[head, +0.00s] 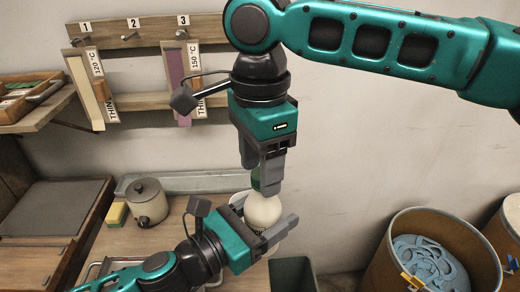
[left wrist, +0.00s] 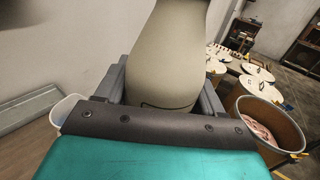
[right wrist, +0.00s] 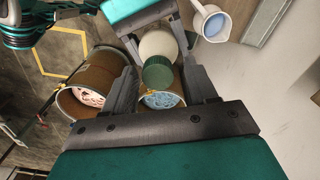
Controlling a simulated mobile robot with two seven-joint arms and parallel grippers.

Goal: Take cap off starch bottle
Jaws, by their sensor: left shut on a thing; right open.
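The starch bottle (head: 263,210) is pale cream with a rounded body. It fills the middle of the left wrist view (left wrist: 168,60). My left gripper (head: 266,226) is shut on the bottle's body, one finger on each side. The dark green cap (head: 256,178) is on top of the bottle. My right gripper (head: 265,176) is above, pointing down, with its fingers at the height of the cap. In the right wrist view the green cap (right wrist: 158,73) lies between the two open fingers, with gaps visible on both sides. The right fingers partly hide the cap in the head view.
A grey lidded pot (head: 147,202) and a yellow sponge (head: 116,213) stand at the left on the bench. A white jug with blue contents (right wrist: 211,24) is close to the bottle. A dark bin (head: 293,275) and a drum of blue tape (head: 431,255) are at the right.

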